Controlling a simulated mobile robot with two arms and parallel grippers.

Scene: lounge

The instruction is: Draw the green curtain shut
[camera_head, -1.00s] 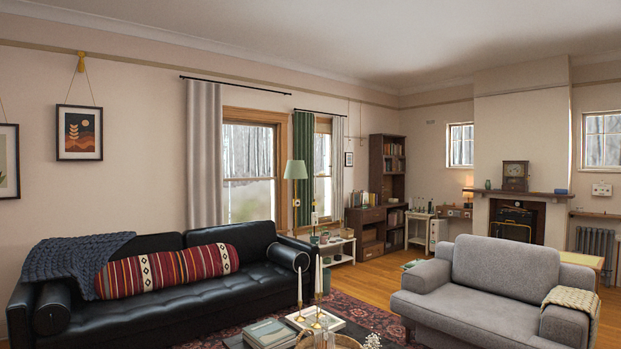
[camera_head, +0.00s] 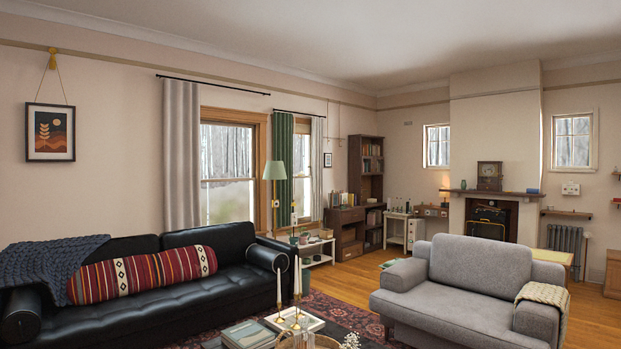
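The green curtain (camera_head: 284,158) hangs bunched between the two windows, at the left side of the far window (camera_head: 303,172). It hangs from a dark rod (camera_head: 299,115). A pale grey curtain (camera_head: 317,168) hangs at the right end of the same rod, and the window glass between them is uncovered. The lamp's pale green shade (camera_head: 274,170) stands in front of the green curtain's left edge and hides part of it. Neither of my grippers is in view.
A black leather sofa (camera_head: 160,294) stands along the left wall. A grey armchair (camera_head: 457,277) stands at right. A low table with books (camera_head: 248,334) and candlesticks is at the bottom. A white side table (camera_head: 318,250) stands below the far window. Bare wood floor (camera_head: 352,277) shows between sofa and armchair.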

